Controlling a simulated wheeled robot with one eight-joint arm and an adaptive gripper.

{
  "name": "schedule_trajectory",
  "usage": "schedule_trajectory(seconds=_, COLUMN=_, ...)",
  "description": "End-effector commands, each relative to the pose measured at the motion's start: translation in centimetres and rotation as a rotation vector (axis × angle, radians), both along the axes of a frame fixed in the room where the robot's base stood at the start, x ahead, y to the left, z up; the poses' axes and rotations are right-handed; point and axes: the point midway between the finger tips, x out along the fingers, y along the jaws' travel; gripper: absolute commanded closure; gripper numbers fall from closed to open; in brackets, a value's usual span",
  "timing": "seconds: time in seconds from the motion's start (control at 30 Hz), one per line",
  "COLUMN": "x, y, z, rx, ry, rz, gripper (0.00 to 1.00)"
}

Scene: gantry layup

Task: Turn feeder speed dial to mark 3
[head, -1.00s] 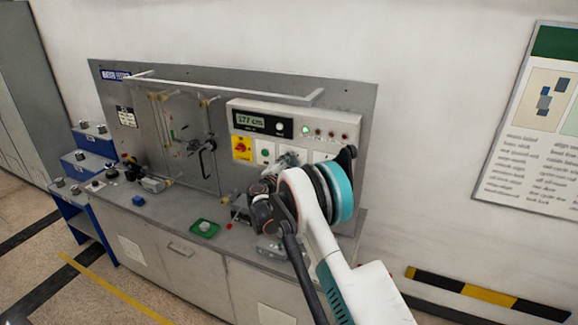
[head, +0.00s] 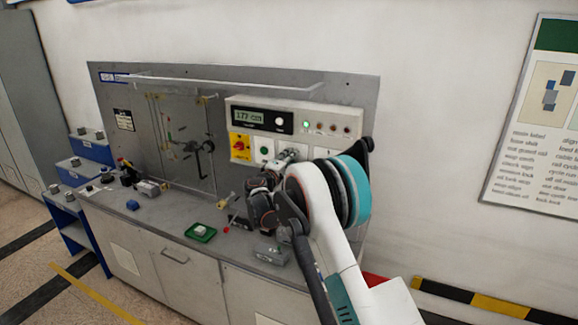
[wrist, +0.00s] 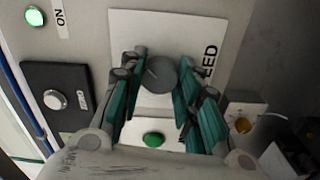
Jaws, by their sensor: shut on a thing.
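The feeder speed dial (wrist: 160,74) is a round dark grey knob on a white plate (wrist: 205,30) in the wrist view. A faint pointer line shows on its face.
A green button (wrist: 154,139) sits close to my fingers. A red-on-yellow switch (head: 240,145) and a display (head: 262,117) are on the box. A metal rail (head: 225,84) runs above. A green tray (head: 201,232) and small parts lie on the bench.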

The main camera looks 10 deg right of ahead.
Motion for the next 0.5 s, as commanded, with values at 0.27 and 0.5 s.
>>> schedule_trajectory(seconds=0.27, x=-0.08, y=-0.06, z=-0.2, rx=0.047, ry=-0.032, rz=-0.002, gripper=0.94)
schedule_trajectory(seconds=0.5, x=-0.09, y=-0.07, z=-0.17, rx=0.052, ry=-0.034, rz=-0.003, gripper=0.94)
